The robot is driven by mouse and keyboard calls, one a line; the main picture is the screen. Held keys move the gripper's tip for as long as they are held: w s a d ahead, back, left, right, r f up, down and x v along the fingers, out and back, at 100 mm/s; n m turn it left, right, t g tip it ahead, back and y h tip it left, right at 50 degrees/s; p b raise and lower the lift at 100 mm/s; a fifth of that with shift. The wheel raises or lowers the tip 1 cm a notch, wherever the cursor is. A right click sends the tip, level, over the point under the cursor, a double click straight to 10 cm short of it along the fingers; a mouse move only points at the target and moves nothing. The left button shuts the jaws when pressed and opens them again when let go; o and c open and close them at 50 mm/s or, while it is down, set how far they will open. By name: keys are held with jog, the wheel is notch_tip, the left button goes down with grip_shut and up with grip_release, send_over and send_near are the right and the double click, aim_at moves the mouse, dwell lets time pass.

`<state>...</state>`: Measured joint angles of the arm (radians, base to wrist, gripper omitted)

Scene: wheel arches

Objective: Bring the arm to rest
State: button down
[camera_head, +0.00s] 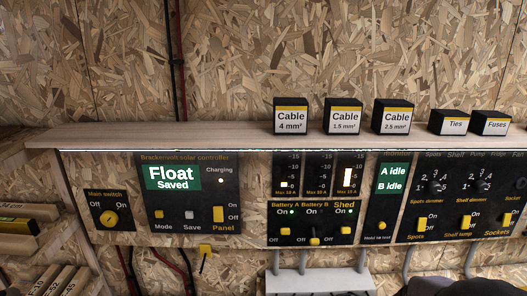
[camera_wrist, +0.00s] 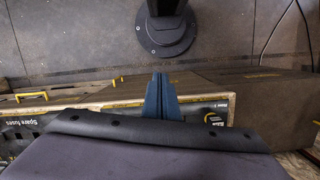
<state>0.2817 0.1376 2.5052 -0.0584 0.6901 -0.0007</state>
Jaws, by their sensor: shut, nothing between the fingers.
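My gripper (camera_wrist: 160,78) shows in the wrist view as two blue-grey fingers side by side at the centre. They are shut, with nothing between them. The fingers point towards a dark round base with bolts, which is mine, at the top of that view. My gripper cannot be made out in the head view. A dark rounded shape at the bottom right edge there may be part of my arm; I cannot tell.
A control panel (camera_head: 130,233) with switches spans the wall in the head view; its display reads "Float Saved". A wooden shelf (camera_head: 200,136) above holds several labelled boxes. In the wrist view, an edge marked "Spare fuses" (camera_wrist: 50,148) lies at the left.

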jog(key=w+a+r+n+t, duration=0.2)
jog(key=a+r, duration=0.3)
jog(key=a, duration=0.1)
jog(key=shift+w+a+n, duration=0.3)
jog(key=shift+w, duration=0.05)
dwell(0.6)
